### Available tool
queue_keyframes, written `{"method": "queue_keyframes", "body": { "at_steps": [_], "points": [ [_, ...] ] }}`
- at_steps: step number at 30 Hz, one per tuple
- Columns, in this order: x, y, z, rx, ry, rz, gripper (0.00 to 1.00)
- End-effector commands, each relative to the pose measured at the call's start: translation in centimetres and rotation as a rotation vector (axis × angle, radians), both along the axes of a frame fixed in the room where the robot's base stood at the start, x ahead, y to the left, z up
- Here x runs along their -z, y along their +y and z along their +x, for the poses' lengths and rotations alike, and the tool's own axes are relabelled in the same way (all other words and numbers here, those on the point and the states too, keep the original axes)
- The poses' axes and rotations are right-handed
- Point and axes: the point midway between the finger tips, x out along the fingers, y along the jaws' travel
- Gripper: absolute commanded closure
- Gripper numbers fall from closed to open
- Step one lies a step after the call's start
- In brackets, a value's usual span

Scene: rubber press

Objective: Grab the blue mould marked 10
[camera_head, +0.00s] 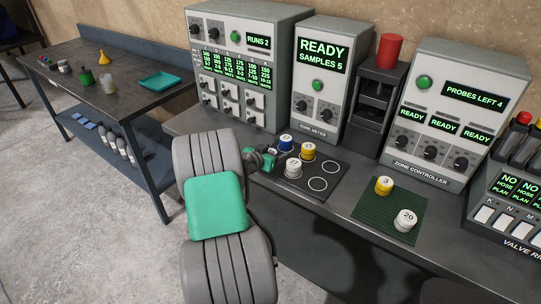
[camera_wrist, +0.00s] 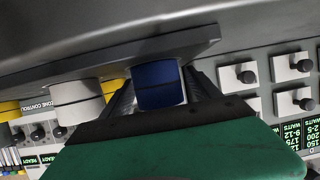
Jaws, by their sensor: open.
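A yellow mould (camera_head: 308,151) and a white mould (camera_head: 293,168) stand close by on the tray. A yellow mould marked 3 (camera_head: 384,185) and a white one marked 20 (camera_head: 405,220) stand on a green mat (camera_head: 372,216). The cure meter (camera_head: 322,80) rises behind the tray.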

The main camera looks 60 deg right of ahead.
Motion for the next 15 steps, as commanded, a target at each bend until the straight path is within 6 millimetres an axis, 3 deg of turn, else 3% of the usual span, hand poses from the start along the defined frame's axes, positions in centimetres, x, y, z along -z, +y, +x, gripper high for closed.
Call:
{"method": "queue_keyframes", "body": {
  "at_steps": [5,15],
  "points": [
    [0.01,0.01,0.04,-0.001,0.0,0.0,0.29],
    [-0.01,0.04,0.04,-0.001,-0.001,0.001,0.57]
  ]
}}
